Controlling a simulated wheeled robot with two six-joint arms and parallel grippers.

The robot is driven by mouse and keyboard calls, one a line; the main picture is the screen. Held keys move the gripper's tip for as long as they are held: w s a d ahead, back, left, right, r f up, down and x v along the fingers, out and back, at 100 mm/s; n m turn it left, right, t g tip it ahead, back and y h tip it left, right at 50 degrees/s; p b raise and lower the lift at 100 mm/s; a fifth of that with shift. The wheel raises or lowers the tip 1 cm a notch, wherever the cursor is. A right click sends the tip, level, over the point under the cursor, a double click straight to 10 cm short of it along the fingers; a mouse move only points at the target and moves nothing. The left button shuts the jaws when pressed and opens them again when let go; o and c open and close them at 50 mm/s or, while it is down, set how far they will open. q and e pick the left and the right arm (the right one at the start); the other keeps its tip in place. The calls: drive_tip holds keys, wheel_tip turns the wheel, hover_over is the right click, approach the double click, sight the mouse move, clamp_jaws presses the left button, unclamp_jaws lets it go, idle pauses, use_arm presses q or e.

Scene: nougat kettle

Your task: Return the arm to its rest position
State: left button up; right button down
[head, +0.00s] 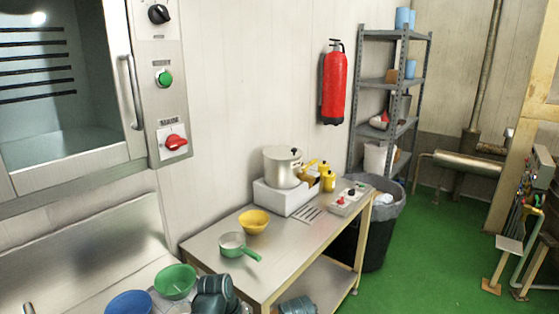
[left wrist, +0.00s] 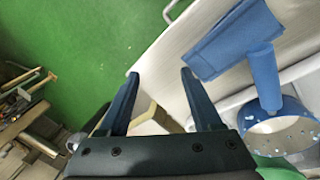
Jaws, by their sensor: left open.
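My left gripper (left wrist: 160,74) shows in the left wrist view with its two dark fingers spread apart and nothing between them. The green floor and the edge of a pale surface lie beyond the fingertips. I cannot make out the gripper's fingers in the head view; dark teal rounded parts at the bottom edge there look like my own arm links. My right gripper is not in view.
The steel table (head: 205,244) holds a lidded pot (head: 282,167), yellow bowl (head: 254,222) and green-handled pan (head: 233,241). Green floor (head: 430,260) is open at right.

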use_arm(q)
drive_tip(key=s+d+m+y, duration=0.1)
drive_tip(key=s+m+y, duration=0.1)
drive_tip(key=s+m, duration=0.1)
drive_tip(key=s+d+m+g+y, duration=0.1)
drive_tip(key=s+d+m+y, duration=0.1)
drive_tip(key=s, duration=0.4)
drive_tip(key=shift+s+d+f+m, duration=0.25)
drive_tip(key=shift+m, duration=0.25)
